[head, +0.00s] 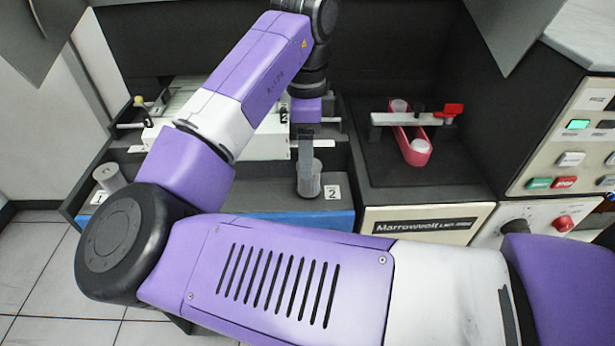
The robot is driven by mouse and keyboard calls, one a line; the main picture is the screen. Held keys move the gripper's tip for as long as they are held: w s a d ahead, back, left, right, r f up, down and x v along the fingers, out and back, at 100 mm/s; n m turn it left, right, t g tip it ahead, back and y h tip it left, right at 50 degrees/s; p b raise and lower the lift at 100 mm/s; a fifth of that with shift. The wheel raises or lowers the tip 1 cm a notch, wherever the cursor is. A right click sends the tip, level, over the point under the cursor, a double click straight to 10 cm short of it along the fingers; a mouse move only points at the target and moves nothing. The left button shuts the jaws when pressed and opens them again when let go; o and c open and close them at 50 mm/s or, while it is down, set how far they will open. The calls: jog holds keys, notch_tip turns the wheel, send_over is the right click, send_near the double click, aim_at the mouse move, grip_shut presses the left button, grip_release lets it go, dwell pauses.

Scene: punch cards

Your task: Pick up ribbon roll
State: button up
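A grey cylindrical roll (309,185) stands upright on the dark shelf beside a label marked 2. A similar grey roll (110,178) lies tilted or stands at the left, by a label marked 1. My gripper (306,165) points down right at the top of the roll by label 2. Its fingers overlap the roll's top edge in the head view. I cannot tell whether they are closed on it, as the finger gap is not clear. I cannot tell from the picture alone which roll is the ribbon roll.
A pink loop-shaped part (415,148) with white spools sits in a dark recess at the right, under a bar with a red lever (448,109). A control panel (575,140) with buttons stands at far right. A white machine block (250,143) lies behind the shelf.

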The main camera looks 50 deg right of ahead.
jog(key=f, duration=0.4)
jog(key=f+p, duration=0.1)
jog(key=f, duration=0.1)
jog(key=shift+d+f, duration=0.2)
jog(key=shift+d, duration=0.15)
grip_shut()
